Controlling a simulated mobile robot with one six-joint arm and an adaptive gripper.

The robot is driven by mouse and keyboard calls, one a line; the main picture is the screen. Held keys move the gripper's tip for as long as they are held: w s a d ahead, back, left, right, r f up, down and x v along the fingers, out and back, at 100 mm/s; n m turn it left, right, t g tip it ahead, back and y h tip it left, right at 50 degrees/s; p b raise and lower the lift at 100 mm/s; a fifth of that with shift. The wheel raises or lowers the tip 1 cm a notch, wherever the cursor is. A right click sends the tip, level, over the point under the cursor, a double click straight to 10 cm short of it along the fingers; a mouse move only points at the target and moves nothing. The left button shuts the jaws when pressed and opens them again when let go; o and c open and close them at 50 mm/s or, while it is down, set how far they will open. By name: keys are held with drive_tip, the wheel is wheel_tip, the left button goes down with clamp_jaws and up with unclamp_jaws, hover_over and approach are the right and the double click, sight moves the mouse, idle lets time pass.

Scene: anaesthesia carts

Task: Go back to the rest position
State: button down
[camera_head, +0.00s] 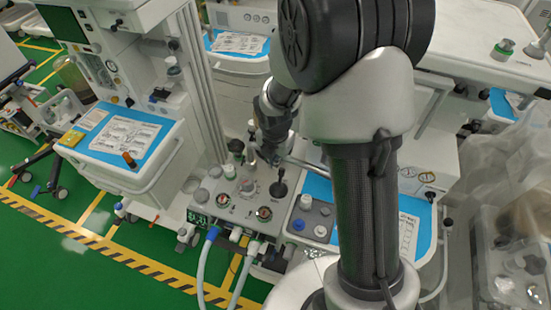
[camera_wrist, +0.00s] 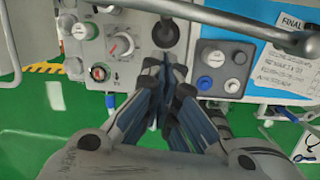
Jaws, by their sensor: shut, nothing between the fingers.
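My gripper (camera_wrist: 163,75) shows in the wrist view with its fingertips together and nothing between them. It is just in front of a grey cart panel (camera_wrist: 98,30) with dials and knobs, close to a black round knob (camera_wrist: 166,33). I cannot tell whether it touches the panel. In the head view my arm crosses the middle of the picture and reaches down toward the same panel (camera_head: 235,206). The fingertips are hard to make out there. A black knob stick (camera_head: 279,187) stands on the panel beside the gripper.
A metal rail (camera_wrist: 240,22) crosses the wrist view at the upper right. A cart with a blue mat (camera_head: 98,118) stands at left. White hoses (camera_head: 203,268) hang in front of the panel. Another white worktop (camera_head: 470,50) is at the back right. Green floor (camera_head: 50,265) is free at lower left.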

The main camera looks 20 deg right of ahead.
drive_tip(key=s+r+m+t+b, duration=0.1)
drive_tip(key=s+r+m+b, duration=0.5)
drive_tip(key=s+r+m, duration=0.55)
drive_tip(key=s+a+r+m+t+b, duration=0.1)
drive_tip(key=s+m+b, duration=0.3)
drive_tip(key=s+m, duration=0.8)
drive_tip(key=r+m, duration=0.1)
drive_tip(key=m, duration=0.2)
drive_tip(key=shift+y, duration=0.4)
